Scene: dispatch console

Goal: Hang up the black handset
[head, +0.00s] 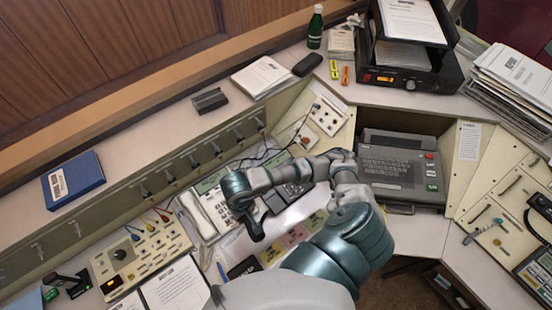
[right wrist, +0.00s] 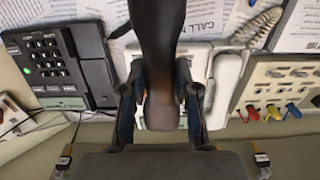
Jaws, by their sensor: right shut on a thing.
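The black handset (right wrist: 158,35) is between the fingers of my right gripper (right wrist: 160,88) in the right wrist view, its length running up the picture. My right gripper is shut on it, above the white phone. In the head view my right gripper (head: 243,198) is left of the black desk phone (head: 287,194). That phone's keypad base also shows at the left of the right wrist view (right wrist: 52,62), apart from the handset, with no handset lying on it. My left gripper is not in view.
The white phone (head: 204,217) stands left of the black phone, with its own white handset (right wrist: 224,82) in place. A beige panel with coloured plugs (head: 140,248) is further left. Papers lie in front. A grey typewriter-like terminal (head: 398,170) stands right.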

